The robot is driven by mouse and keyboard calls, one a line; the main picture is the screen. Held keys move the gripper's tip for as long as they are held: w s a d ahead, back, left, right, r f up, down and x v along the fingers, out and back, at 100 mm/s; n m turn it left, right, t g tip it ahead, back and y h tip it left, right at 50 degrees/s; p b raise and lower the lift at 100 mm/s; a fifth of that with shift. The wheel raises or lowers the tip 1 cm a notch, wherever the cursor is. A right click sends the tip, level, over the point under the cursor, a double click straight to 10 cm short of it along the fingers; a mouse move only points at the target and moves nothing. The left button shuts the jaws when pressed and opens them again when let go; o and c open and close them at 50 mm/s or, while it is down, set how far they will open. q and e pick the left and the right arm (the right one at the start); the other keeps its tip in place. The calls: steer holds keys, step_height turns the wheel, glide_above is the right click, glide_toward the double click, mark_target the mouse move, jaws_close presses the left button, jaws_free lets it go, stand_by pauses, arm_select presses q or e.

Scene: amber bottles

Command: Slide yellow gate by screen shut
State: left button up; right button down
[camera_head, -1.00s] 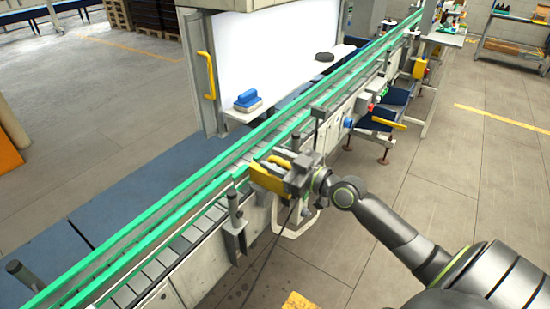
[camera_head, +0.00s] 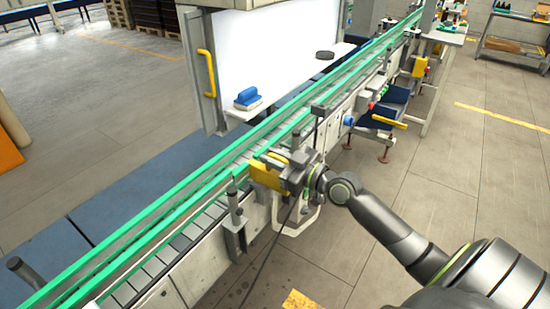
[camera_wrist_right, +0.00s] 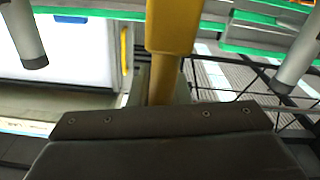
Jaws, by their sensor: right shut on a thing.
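The yellow gate (camera_head: 264,175) is a small yellow plate at the near side of the conveyor, by the green rail and in front of the white screen (camera_head: 262,50). In the right wrist view the yellow gate (camera_wrist_right: 173,28) is a broad block with a narrower yellow part below it. My right gripper (camera_head: 280,165) is shut on the gate, and its fingers partly hide it in the head view. I cannot tell whether the gate reaches fully across its opening. My left gripper is not in view.
Green rails (camera_head: 135,233) run along the conveyor, with grey posts (camera_head: 235,205) at its near side. A blue-handled block (camera_head: 248,99) and a dark round object (camera_head: 325,56) lie on the white ledge.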

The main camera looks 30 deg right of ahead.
mark_target(255, 162)
steer(key=b+x, duration=0.2)
steer(key=x, duration=0.3)
steer(key=shift+w, duration=0.25)
steer(key=shift+w+a+b, duration=0.15)
steer(key=shift+w+b, duration=0.1)
steer(key=shift+b, duration=0.05)
steer(key=shift+r, duration=0.2)
steer(key=c, duration=1.7)
jaws_free()
steer(key=o, duration=0.3)
steer(key=shift+w+f, duration=0.15)
steer(key=shift+f, duration=0.05)
steer(key=v, duration=0.8)
steer(key=shift+b, duration=0.4)
steer(key=p+v, duration=0.3)
steer(key=v, duration=0.6)
steer(key=shift+s, duration=0.25)
